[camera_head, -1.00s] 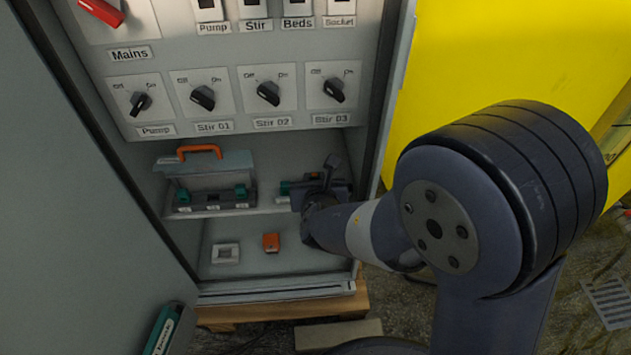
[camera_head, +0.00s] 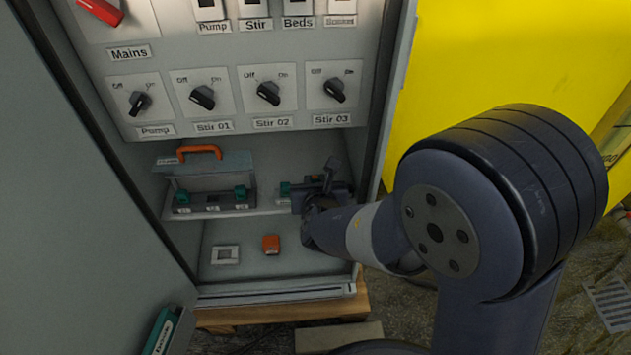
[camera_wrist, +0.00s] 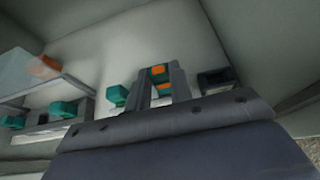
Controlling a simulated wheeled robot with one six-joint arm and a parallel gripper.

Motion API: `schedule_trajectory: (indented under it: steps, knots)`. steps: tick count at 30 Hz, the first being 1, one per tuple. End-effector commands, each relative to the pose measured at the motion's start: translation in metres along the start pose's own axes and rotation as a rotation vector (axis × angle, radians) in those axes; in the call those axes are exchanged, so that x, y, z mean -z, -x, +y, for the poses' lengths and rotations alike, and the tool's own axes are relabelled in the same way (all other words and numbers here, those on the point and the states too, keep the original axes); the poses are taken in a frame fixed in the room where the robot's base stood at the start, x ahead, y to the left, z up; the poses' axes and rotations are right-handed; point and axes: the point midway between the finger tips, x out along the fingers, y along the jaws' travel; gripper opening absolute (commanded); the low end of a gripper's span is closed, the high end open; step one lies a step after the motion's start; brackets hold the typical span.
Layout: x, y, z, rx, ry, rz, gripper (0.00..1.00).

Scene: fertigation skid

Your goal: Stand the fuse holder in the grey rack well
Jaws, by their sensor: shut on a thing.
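My gripper (camera_wrist: 161,84) is inside the cabinet. In the wrist view, its two grey fingers are shut on a teal-and-orange piece, which I take as the fuse holder (camera_wrist: 159,71). In the head view, my gripper (camera_head: 322,187) is at the right end of the shelf, and my wrist hides most of what it holds. A dark grey, open-topped socket (camera_wrist: 216,79), possibly the rack well, is just right of the fingers in the wrist view. The fuse holder appears apart from it. I cannot tell its height above the surface.
A fuse block with teal ends (camera_head: 212,199) and a clear cover with an orange handle (camera_head: 200,151) stand left on the shelf. A pale square frame (camera_head: 225,254) and an orange block (camera_head: 271,243) sit on the cabinet floor. The open door (camera_head: 70,200) bounds the left.

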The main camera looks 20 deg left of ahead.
Motion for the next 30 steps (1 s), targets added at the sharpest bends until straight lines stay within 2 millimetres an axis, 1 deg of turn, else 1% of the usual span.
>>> schedule_trajectory:
  steps: [22,30]
  knots:
    - [0.013,-0.006,0.000,0.000,0.000,0.000,0.00]
    - [0.013,-0.007,0.000,0.000,0.000,0.000,0.00]
